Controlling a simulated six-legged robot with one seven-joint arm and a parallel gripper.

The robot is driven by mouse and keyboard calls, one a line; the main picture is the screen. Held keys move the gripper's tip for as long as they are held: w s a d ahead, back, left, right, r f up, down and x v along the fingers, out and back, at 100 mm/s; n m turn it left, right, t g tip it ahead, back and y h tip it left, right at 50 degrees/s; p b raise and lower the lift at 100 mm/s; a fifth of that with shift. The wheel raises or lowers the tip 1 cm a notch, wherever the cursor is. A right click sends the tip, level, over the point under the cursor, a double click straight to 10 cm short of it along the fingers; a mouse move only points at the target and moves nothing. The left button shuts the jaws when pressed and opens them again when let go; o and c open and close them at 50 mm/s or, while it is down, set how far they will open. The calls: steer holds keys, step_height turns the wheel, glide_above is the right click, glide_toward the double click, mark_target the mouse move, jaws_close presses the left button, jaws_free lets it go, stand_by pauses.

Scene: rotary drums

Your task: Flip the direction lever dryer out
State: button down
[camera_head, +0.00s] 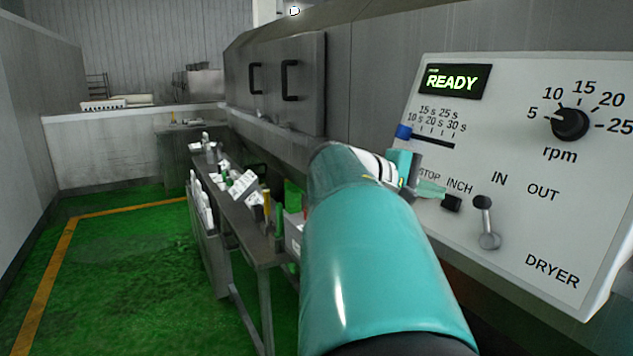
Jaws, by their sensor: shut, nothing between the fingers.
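The direction lever (485,222) is on the white dryer panel (545,225), low and right of the INCH label. Its dark knob points up, just left of and below the IN label; OUT is further right. My gripper (440,195) is shut and empty, in front of the panel by the STOP and INCH labels, to the left of the lever and apart from it in the picture. A small black block shows at its tip; I cannot tell if it is a fingertip or a button. My teal arm hides the panel's lower left.
A green READY display (454,80) and an rpm dial (570,124) are on the panel. A blue slider knob (403,131) is at its left edge. A cluttered bench (235,208) stands left of my arm. The green floor (130,260) at left is clear.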

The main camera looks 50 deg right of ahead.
steer(key=s, duration=0.4)
steer(key=shift+s, duration=0.35)
steer(key=shift+s+r+m, duration=0.35)
steer(key=shift+m, duration=0.35)
steer(key=r+m+t+y, duration=0.1)
steer(key=r+m, duration=0.1)
steer(key=m, duration=0.5)
glide_above(486, 223)
steer(key=a, duration=0.2)
steer(key=shift+s+a+f, duration=0.2)
steer(key=shift+s, duration=0.1)
